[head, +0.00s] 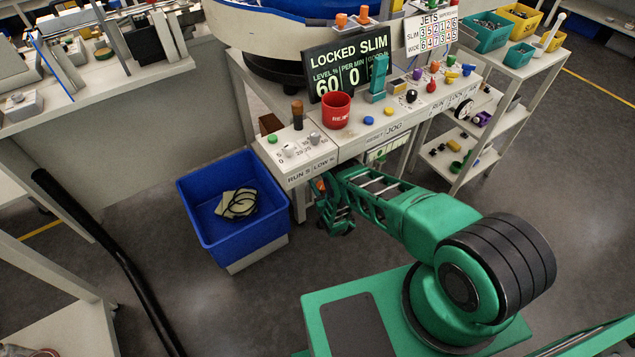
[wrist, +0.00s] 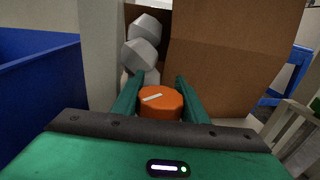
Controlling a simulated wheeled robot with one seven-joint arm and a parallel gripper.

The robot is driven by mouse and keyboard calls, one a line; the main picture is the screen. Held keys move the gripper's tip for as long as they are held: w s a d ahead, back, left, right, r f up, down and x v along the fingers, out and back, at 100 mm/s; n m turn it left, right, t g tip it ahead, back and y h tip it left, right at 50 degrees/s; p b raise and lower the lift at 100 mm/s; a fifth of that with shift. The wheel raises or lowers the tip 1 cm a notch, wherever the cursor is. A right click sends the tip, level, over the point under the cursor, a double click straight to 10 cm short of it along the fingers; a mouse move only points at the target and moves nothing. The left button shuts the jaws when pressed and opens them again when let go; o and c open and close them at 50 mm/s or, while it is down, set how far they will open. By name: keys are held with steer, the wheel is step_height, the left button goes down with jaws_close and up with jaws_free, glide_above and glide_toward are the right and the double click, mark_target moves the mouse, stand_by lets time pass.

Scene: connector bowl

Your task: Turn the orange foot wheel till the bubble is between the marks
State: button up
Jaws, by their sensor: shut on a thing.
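The orange foot wheel (wrist: 161,103) sits between the two green fingers of my gripper (wrist: 158,92) in the wrist view. It has a white stripe on its top. My gripper is shut on the wheel, one finger on each side. In the head view my gripper (head: 328,195) is low under the left front of the bench, and a bit of orange shows beside it. A pale green fitting (head: 383,152) hangs under the bench's front edge, partly behind my arm. I cannot make out a bubble or its marks.
A blue bin (head: 207,222) with a cable inside stands left of my gripper. Brown board (wrist: 225,60) and grey faceted feet or knobs (wrist: 143,52) are close behind the wheel. The bench panel (head: 290,150) carries knobs and a red cup (head: 336,110).

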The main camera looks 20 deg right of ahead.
steer(key=shift+s+a+f+n+g+y, duration=0.1)
steer(key=shift+a+n+g+y, duration=0.1)
steer(key=shift+n+y, duration=0.5)
steer(key=shift+s+a+f+n+g+y, duration=0.15)
steer(key=shift+n+y, duration=0.25)
steer(key=shift+y, duration=0.6)
steer(key=shift+r+g+y, duration=0.1)
steer(key=shift+g+y, duration=0.15)
steer(key=shift+y, duration=0.05)
steer(key=o, duration=1)
steer(key=shift+o, duration=0.2)
steer(key=shift+r, duration=0.1)
steer(key=v, duration=1)
steer(key=shift+s, duration=0.35)
steer(key=shift+d, duration=0.1)
steer(key=shift+c, duration=0.2)
